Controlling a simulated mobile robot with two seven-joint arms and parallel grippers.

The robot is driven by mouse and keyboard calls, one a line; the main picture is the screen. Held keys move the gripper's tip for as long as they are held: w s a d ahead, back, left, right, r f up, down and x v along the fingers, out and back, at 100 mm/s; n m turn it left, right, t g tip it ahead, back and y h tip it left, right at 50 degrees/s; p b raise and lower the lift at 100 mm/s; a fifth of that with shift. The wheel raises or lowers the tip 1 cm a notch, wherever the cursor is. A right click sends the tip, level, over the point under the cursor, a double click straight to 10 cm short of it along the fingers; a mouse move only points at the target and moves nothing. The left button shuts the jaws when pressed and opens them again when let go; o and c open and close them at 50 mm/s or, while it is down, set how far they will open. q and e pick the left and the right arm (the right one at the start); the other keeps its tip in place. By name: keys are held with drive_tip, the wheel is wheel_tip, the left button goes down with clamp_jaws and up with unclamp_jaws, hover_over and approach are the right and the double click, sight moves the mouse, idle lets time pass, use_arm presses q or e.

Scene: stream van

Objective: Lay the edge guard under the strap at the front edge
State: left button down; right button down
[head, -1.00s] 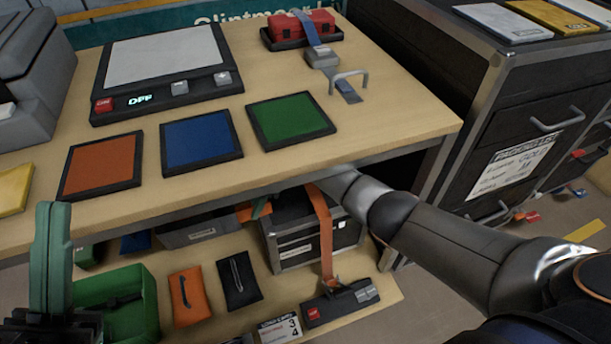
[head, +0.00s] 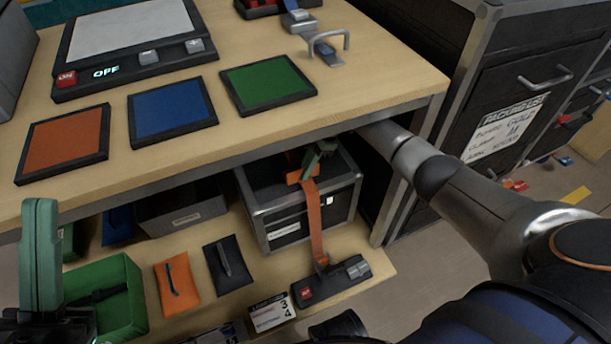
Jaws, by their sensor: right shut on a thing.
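A black case (head: 284,232) with metal edges stands on the lower shelf. An orange strap (head: 315,225) hangs down its front from the top front edge to a black buckle unit (head: 330,283). My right gripper (head: 310,165), with green fingers, is over the case top, under the upper table. It is shut on a small orange piece (head: 293,177), seemingly the edge guard, right beside the strap's upper end. Whether the piece is under the strap or only touching it is unclear. My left gripper (head: 40,262) is upright at the far left; its opening cannot be seen.
The upper table edge (head: 230,160) overhangs the case. A grey bin (head: 180,213), a green bin (head: 118,290), an orange pouch (head: 177,284) and a black pouch (head: 229,268) share the lower shelf. A dark cabinet (head: 515,65) stands at the right.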

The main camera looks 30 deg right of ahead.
use_arm(q)
drive_tip(key=shift+d+f, duration=0.1)
drive_tip(key=shift+f, duration=0.5)
use_arm(e)
drive_tip(key=shift+f, duration=0.8)
drive_tip(key=shift+f, duration=0.1)
drive_tip(key=c, duration=1)
unclamp_jaws()
drive_tip(key=shift+c, duration=0.2)
use_arm(q)
drive_tip(key=shift+f, duration=0.1)
